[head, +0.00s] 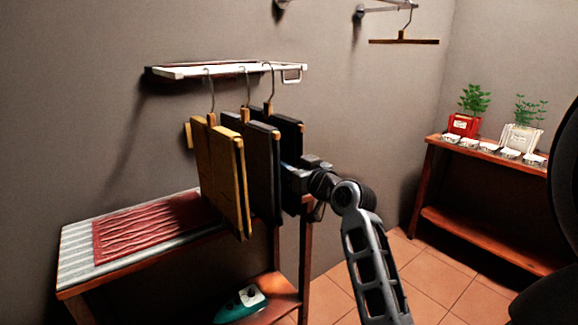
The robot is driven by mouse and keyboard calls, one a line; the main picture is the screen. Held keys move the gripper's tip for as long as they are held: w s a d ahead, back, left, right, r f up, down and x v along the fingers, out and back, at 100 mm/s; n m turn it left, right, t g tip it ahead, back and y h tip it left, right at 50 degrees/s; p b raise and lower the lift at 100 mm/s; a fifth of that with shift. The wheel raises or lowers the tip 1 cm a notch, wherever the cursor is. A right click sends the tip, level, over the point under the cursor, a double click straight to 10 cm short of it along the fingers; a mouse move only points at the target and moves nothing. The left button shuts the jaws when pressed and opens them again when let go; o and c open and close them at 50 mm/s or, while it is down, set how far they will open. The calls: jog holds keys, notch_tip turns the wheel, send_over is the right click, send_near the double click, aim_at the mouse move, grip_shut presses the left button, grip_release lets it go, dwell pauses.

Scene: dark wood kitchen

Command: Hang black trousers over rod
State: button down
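A white wall rack (228,69) with a rail holds several hangers with folded trousers on them. Mustard trousers (222,165) hang at the front left. Black trousers (263,165) hang just right of them. Another dark pair (290,130) hangs behind, partly hidden. My gripper (292,174) is at the right edge of the black trousers, level with their middle. Its fingertips are hidden by the cloth, so I cannot tell whether it is open or shut, or whether it touches them.
An ironing table (75,262) with a red cloth (150,228) stands below the rack. A teal iron (240,304) sits on its lower shelf. An empty wooden hanger (404,41) hangs from a wall rod at upper right. A wooden sideboard (480,220) bears plants and small bowls.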

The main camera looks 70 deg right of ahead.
jog(key=shift+f, duration=0.1)
dwell(0.3)
jog(key=c, duration=0.6)
grip_release()
jog(key=shift+c, duration=0.2)
jog(key=shift+f, duration=0.15)
jog(key=b+v, duration=0.1)
jog(key=v, duration=0.7)
jog(key=shift+d, duration=0.1)
